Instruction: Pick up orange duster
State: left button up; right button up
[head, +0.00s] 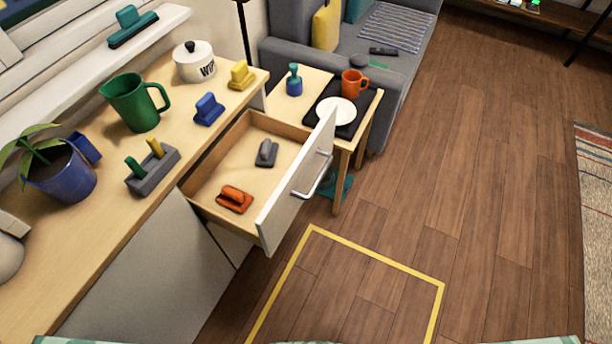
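The orange duster (235,199) lies flat inside the open drawer, near the drawer's front left end. It has a flat base with a raised handle on top. A grey duster (266,153) lies further back in the same drawer (222,178). The drawer's white front (292,200) with its metal handle faces right. Neither of my grippers shows in the head view.
On the counter stand a blue duster (208,109), a yellow duster (242,75), a green pitcher (135,102), a white pot (194,62), a grey holder (153,171) and a potted plant (62,178). A side table holds a plate (335,111) and orange mug (354,83). The floor inside the yellow outline (374,257) is clear.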

aim_at(238, 201)
jog(key=l+u, duration=1.15)
jog(key=k+l+u, duration=0.1)
jog(key=l+u, duration=0.25)
jog(key=j, duration=0.1)
